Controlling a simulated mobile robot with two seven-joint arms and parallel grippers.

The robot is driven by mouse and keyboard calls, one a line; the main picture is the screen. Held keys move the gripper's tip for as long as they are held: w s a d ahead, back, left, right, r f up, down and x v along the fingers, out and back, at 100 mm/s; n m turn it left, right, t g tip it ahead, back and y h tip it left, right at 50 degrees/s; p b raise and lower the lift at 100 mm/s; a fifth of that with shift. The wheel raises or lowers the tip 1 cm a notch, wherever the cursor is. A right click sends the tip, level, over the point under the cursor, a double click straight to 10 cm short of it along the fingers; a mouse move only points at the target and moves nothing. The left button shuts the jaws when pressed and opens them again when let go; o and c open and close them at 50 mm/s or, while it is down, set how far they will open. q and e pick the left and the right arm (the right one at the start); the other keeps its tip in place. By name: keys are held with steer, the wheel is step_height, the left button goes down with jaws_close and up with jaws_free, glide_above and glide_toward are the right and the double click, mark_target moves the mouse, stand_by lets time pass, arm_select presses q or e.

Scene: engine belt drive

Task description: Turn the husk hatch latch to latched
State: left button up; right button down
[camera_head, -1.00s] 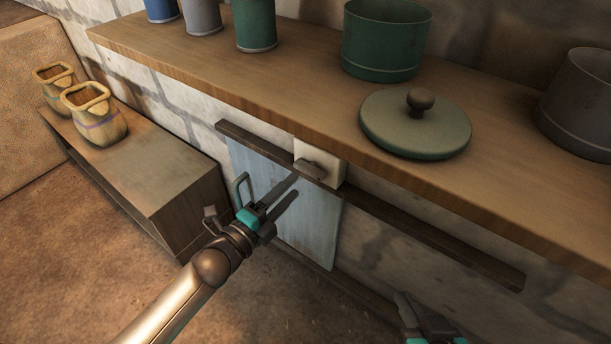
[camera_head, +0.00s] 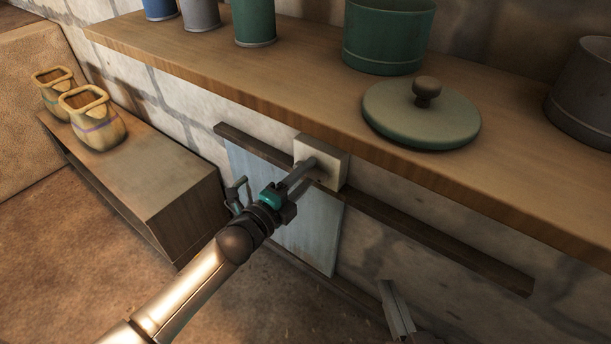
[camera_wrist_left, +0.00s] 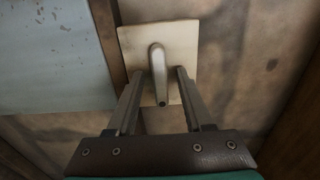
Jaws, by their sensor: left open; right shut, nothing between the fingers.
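The latch is a cream square plate (camera_head: 331,160) with a metal lever, mounted on a dark rail under the shelf. In the left wrist view the lever (camera_wrist_left: 158,72) stands out from the plate (camera_wrist_left: 185,45) and points down toward my wrist. My left gripper (camera_head: 305,170) is open, with one finger on each side of the lever. I see gaps, so neither finger clearly touches it. The pale blue hatch panel (camera_head: 315,230) hangs below the rail, partly hidden by my left arm. My right gripper (camera_head: 396,308) shows only partly at the bottom edge, shut and empty.
A wooden shelf (camera_head: 300,95) overhangs the latch and holds green and grey pots and a lid (camera_head: 420,115). A low wooden cabinet (camera_head: 140,185) with two yellow jars stands at left. Dark rail (camera_head: 440,240) runs right along the stone wall.

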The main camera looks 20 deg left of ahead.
arm_select(q)
jaws_close()
stand_by(0.4)
